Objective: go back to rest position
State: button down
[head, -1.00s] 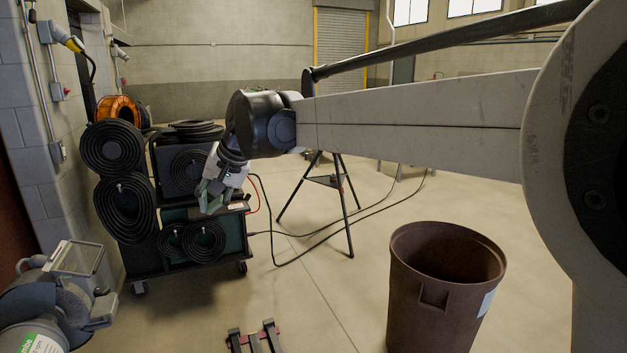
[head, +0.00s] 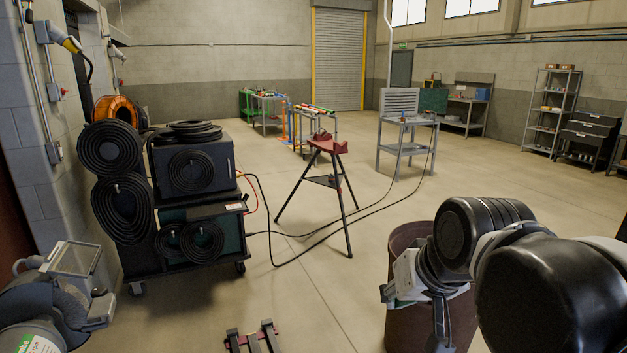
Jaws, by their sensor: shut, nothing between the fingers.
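My gripper (head: 438,338) is at the lower right in the head view, beside my folded black arm joints. It hangs in front of the brown bin (head: 402,240) in the picture and hides part of it. Its fingers are small, dark and partly cut by the view, and I see nothing held in them. Whether it is above the bin or nearer to me than the bin, I cannot tell.
A black cart (head: 200,226) with coiled hoses stands at the left by the block wall. A red-topped tripod stand (head: 328,146) is in the middle, with cables on the floor. A grey workbench (head: 404,121) stands behind. The floor between is mostly clear.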

jog(key=s+d+f+h, duration=0.1)
jog(key=s+d+f, duration=0.5)
jog(key=s, duration=0.1)
jog(key=shift+s+d+f+t+h, duration=0.2)
jog(key=shift+s+f+t+h, duration=0.1)
jog(key=shift+s+f, duration=0.05)
